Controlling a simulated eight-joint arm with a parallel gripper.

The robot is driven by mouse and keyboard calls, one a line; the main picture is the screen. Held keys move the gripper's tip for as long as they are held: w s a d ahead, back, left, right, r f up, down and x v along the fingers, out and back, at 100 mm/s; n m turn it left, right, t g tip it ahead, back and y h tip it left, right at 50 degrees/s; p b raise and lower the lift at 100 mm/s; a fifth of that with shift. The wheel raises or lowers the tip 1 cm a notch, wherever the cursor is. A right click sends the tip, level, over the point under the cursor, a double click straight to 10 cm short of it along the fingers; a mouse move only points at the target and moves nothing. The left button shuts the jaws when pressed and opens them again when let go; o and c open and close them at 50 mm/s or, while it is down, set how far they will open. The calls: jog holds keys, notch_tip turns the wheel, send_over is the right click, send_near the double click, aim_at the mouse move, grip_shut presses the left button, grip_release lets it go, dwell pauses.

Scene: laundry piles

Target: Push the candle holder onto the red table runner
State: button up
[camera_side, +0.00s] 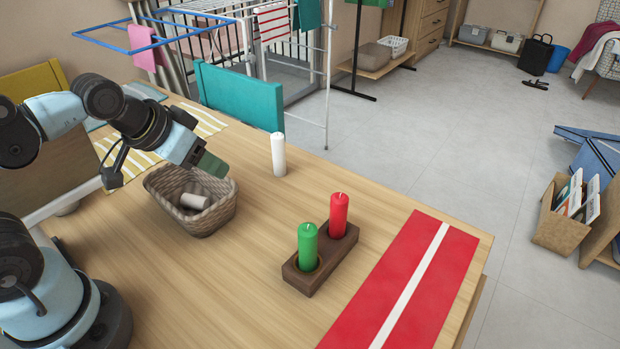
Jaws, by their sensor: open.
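The candle holder (320,269) is a dark brown wooden block on the table. A green candle (307,248) stands upright in its near end and a red candle (338,216) in its far end. The red table runner (392,285), with a white centre stripe, lies to the right of the holder. A strip of bare wood shows between the holder and the runner. My gripper (213,166) is above the far rim of a wicker basket, left of the holder and well apart from it. It is open, and its fingertips are only partly visible.
The wicker basket (212,217) holds a pale cylinder (194,201). A white candle (278,155) stands upright on the wooden table (240,290) behind the holder. A yellow-and-white striped cloth (200,121) lies at the back left. Bare table lies between basket and holder. The table's right edge is just past the runner.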

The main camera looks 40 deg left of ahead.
jog(key=shift+o, duration=0.4)
jog(key=o, duration=0.5)
jog(key=shift+r, duration=0.25)
jog(key=shift+c, duration=0.2)
jog(key=shift+o, duration=1)
jog(key=shift+m, duration=0.4)
jog(key=r, duration=0.4)
jog(key=shift+d+r, duration=0.3)
jog(key=s+d+m+g, duration=0.1)
jog(key=s+d+m, duration=0.1)
jog(key=d+m, duration=1.15)
jog(key=s+d+m+g, duration=0.2)
jog(key=d+m, duration=0.4)
jog(key=m, duration=1.5)
notch_tip(320, 180, down, 8)
jog(key=shift+s+r+m, duration=0.2)
jog(key=shift+s+m, duration=0.05)
jog(key=shift+m, duration=0.1)
